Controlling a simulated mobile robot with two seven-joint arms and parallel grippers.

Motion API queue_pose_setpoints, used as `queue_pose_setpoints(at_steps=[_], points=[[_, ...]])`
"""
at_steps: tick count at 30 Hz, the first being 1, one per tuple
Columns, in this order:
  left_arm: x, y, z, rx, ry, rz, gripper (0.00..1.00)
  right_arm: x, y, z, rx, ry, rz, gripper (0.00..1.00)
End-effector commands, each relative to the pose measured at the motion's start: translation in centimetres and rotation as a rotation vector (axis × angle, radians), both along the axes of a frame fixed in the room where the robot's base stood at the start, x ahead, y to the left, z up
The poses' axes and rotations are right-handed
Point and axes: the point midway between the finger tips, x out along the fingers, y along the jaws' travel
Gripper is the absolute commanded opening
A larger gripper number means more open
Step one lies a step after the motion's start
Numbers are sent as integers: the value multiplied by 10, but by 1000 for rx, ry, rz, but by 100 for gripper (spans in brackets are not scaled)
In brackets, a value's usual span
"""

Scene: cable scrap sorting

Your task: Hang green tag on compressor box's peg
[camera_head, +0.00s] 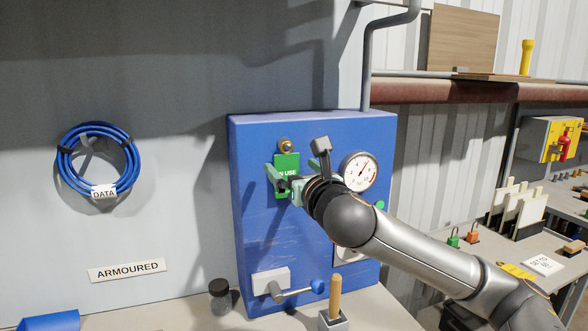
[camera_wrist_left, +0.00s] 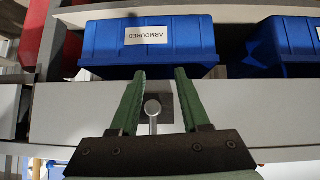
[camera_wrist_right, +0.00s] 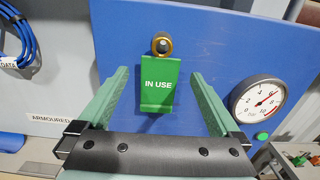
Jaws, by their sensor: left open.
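The green tag (camera_head: 287,161), lettered "IN USE", is upright against the face of the blue compressor box (camera_head: 255,225). Its top edge meets the underside of the brass peg (camera_head: 286,145); the tag's hole is hidden. In the right wrist view the tag (camera_wrist_right: 158,85) lies between the parted fingers of my right gripper (camera_wrist_right: 159,73), with a gap on both sides. My right gripper (camera_head: 296,164) is in front of the box, over part of the tag. In the left wrist view my left gripper (camera_wrist_left: 159,72) is open, with a grey knob (camera_wrist_left: 152,108) between its fingers.
A pressure gauge (camera_head: 359,171) is right of the tag on the box. A lever with a blue knob (camera_head: 318,286) is lower down. A blue cable coil (camera_head: 98,161) hangs at left. A blue "ARMOURED" bin (camera_wrist_left: 150,45) is past my left gripper.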

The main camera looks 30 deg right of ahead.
Motion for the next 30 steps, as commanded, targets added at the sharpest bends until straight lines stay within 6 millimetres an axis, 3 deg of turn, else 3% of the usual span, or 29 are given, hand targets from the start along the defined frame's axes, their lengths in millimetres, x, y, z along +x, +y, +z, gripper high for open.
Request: queue_pose_setpoints(at_steps=[11, 25, 30], points=[[2, 0, 1, -1, -4, 0, 46, -9, 2, 0, -1, -1, 1, 100], [1, -2, -2, -4, 0, -2, 46, -97, 24, -2, -5, -2, 1, 100], [1, -6, -30, -8, 7, -9, 46, -103, 24, -8, 10, -11, -8, 100]])
